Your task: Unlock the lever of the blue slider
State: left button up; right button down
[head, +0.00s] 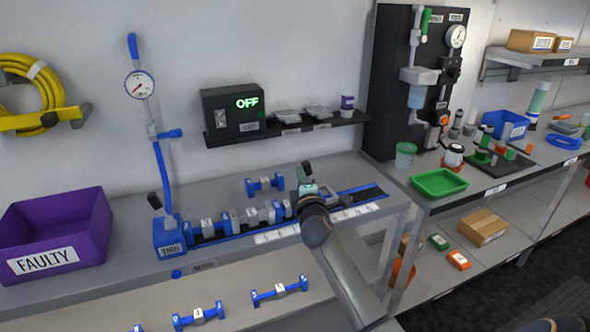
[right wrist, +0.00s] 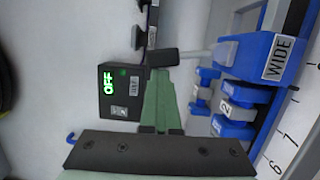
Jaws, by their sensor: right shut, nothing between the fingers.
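The blue slider (right wrist: 262,57), labelled WIDE, shows in the right wrist view at the upper right. Its lever (right wrist: 198,56) is a pale rod ending in a black handle (right wrist: 163,58). In the head view the slider is mostly hidden behind my right wrist on the dark rail (head: 365,194). My right gripper (head: 308,184) is over the rail; in the right wrist view its green fingers (right wrist: 158,78) are shut and empty. Their tips are right at the black handle; I cannot tell whether they touch it. My left gripper is not in view.
Several blue-and-grey numbered parts (head: 238,221) sit in the rail left of my right gripper. A blue end block (head: 168,238) with a gauge stands at the rail's left end. A purple FAULTY bin (head: 60,225) is at far left. A black OFF box (head: 232,112) sits on the wall shelf.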

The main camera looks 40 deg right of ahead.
jog(key=shift+s+d+r+m+p, duration=0.1)
jog(key=shift+d+r+m+p, duration=0.05)
jog(key=shift+d+m+p, duration=0.3)
jog(key=shift+s+d+r+m+p, duration=0.1)
jog(key=shift+d+m+p, duration=0.15)
jog(key=shift+m, duration=0.3)
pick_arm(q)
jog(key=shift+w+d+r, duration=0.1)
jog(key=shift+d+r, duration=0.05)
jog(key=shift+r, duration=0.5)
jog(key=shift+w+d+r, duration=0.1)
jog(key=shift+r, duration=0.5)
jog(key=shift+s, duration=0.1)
pick_arm(e)
jog(key=shift+a, duration=0.1)
